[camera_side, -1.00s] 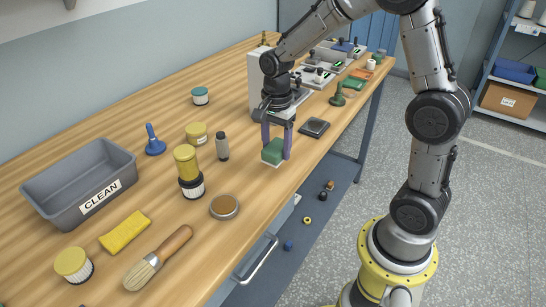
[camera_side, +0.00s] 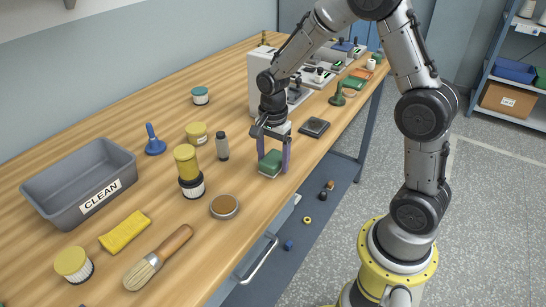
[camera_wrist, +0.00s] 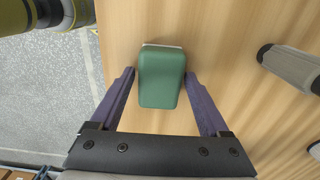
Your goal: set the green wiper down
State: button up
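The green wiper (camera_side: 271,163) is a small green block with a pale lower edge. It is near the front edge of the wooden bench, between the two purple fingers of my gripper (camera_side: 273,161). In the wrist view the wiper (camera_wrist: 161,82) lies between the fingertips of my gripper (camera_wrist: 159,76), one against each side, so the gripper looks shut on it. The wiper looks level and very low over the bench top; I cannot tell whether its underside touches the wood.
A dark square pad (camera_side: 314,127) lies behind the gripper. The grey CLEAN bin (camera_side: 60,208) is far left. Bare wood lies between wiper and tin.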

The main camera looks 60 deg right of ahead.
aim_at(273, 157)
jog(key=shift+o, duration=0.6)
notch_tip(273, 157, up, 12)
jog(key=s+a+r+n+t, duration=0.2)
jog(key=s+a+n, duration=0.1)
jog(key=s+n, duration=0.6)
jog(key=s+a+r+n+t, duration=0.3)
jog(key=s+n, duration=0.6)
jog(key=s, duration=0.1)
jog(key=shift+s+r+t, duration=0.15)
jog(key=shift+s+t, duration=0.15)
